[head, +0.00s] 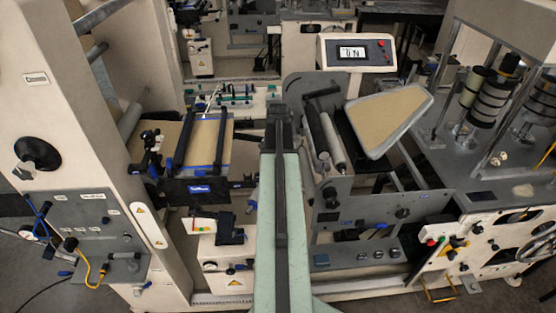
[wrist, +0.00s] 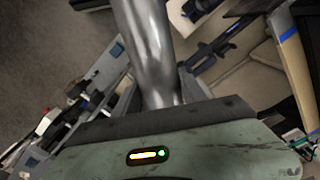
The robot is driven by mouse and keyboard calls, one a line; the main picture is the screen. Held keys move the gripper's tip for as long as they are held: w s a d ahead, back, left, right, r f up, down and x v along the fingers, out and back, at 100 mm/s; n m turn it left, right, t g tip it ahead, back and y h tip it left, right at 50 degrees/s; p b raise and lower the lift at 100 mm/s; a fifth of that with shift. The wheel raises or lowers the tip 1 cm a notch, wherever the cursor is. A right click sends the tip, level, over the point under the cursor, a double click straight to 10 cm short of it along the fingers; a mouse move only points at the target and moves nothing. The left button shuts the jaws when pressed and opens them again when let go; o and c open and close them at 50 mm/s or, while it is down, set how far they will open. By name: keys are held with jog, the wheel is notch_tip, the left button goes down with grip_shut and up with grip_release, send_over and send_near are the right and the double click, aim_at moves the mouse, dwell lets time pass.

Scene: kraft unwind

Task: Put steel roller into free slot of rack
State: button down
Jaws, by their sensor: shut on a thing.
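A shiny steel roller (wrist: 148,45) runs from the top edge of the wrist view down to the dark jaw edge of my gripper (wrist: 155,108). My gripper is shut on it, and the roller's far end is out of the picture. In the head view my green arm rises up the middle and hides what lies behind it; the gripper and held roller cannot be made out there. A grey-sided frame (head: 345,200) right of my arm carries a dark roller (head: 316,130) and a pale roller (head: 334,142) side by side. I cannot tell whether this is the rack, nor see a free slot.
A control box with a display (head: 356,53) and a tilted tan panel (head: 392,118) stand above the frame. A tan web table with dark bars (head: 203,140) is left of my arm. A tall cream machine column (head: 90,100) bounds the left, and a roller press (head: 490,130) the right.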

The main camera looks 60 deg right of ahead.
jog(key=s+a+f+b, duration=0.1)
jog(key=f+b, duration=0.5)
jog(key=s+a+f+m+b, duration=0.1)
jog(key=a+f+b, duration=0.1)
jog(key=f+b, duration=0.4)
jog(key=shift+s+f, duration=0.3)
jog(key=shift+f, duration=0.45)
jog(key=shift+a, duration=0.2)
